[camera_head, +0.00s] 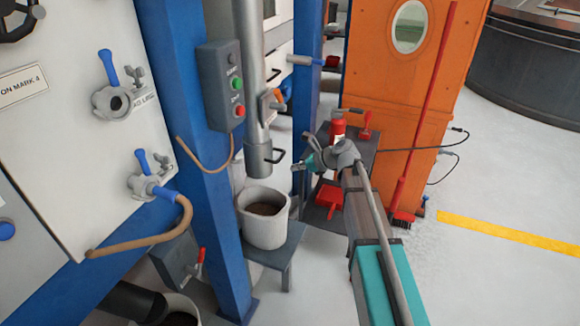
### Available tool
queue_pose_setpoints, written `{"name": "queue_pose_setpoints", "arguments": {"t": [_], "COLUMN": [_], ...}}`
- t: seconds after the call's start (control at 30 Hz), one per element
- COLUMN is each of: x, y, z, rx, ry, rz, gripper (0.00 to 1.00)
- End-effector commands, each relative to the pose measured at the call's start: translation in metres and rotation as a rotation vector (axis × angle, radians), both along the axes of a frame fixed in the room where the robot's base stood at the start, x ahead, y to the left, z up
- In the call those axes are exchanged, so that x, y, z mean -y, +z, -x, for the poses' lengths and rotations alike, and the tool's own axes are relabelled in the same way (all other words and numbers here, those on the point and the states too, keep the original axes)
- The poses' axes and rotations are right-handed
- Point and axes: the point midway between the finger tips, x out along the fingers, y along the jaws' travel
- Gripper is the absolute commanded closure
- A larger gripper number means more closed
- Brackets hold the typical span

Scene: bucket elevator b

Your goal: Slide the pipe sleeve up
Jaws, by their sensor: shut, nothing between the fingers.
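A grey vertical pipe (250,55) comes down in the middle left of the view. The pipe sleeve (258,160) is the wider grey piece at its lower end, with a small dark handle (274,154) on its right side. My gripper (299,168) is shut and empty, to the right of the sleeve and apart from it in the picture. A light grey bucket (263,226) with brown material inside stands below the sleeve's open end. The depth between my gripper and the handle is hard to tell.
A blue post (190,120) with a grey button box (221,85) stands left of the pipe. The bucket rests on a small grey stand (285,250). Behind my arm is a dark shelf (362,150) with red tools, beside an orange door (390,100). Open floor lies to the right.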

Motion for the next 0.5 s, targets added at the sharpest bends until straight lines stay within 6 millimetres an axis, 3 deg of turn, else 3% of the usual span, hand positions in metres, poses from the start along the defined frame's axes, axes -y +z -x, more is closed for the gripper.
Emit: {"name": "queue_pose_setpoints", "arguments": {"t": [0.2, 0.5], "x": [0.026, 0.05], "y": [0.021, 0.035], "z": [0.01, 0.019], "rx": [0.0, 0.0], "ry": [-0.003, 0.0], "rz": [-0.001, 0.0], "gripper": [1.0, 1.0]}}
